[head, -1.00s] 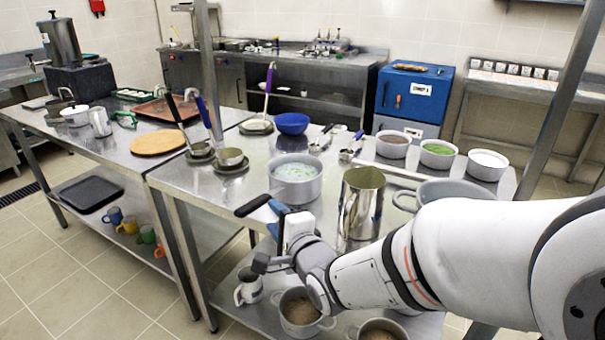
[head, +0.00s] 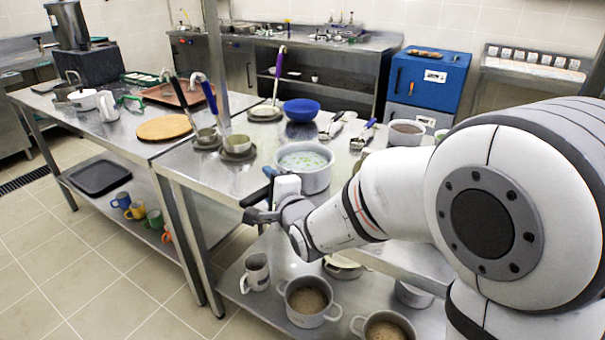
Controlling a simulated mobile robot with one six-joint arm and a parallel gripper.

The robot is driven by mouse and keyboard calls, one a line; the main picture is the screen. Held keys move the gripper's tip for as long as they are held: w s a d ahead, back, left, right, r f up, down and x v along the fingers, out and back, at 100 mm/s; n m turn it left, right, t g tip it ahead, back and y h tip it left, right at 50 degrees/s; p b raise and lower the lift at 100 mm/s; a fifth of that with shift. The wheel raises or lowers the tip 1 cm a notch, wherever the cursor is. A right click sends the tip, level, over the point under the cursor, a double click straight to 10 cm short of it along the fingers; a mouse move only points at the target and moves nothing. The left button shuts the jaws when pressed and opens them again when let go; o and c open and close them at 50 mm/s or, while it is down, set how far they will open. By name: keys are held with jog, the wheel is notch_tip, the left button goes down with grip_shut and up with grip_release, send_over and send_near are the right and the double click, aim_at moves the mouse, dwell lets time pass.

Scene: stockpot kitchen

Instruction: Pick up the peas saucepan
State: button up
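A grey pot (head: 313,181) with pale liquid and green bits stands on the near steel table. It is the only pot with green contents plainly in view, and I cannot tell if these are peas. A second container with green contents (head: 440,134) is mostly hidden behind my arm. My gripper (head: 256,186) is just left of the grey pot, in front of it in the picture. Its dark and blue fingers look apart, with nothing seen between them. My wrist and forearm cover the table to the right of the pot.
A blue bowl (head: 301,110), ladles on rests (head: 237,145) and a brown-filled pot (head: 406,128) stand on the same table. Pots of brown contents (head: 307,301) and a mug (head: 256,272) are on the shelf below. A round wooden board (head: 164,127) lies on the left table.

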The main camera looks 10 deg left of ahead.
grip_shut()
dwell(1.3)
jog(key=shift+r, duration=0.2)
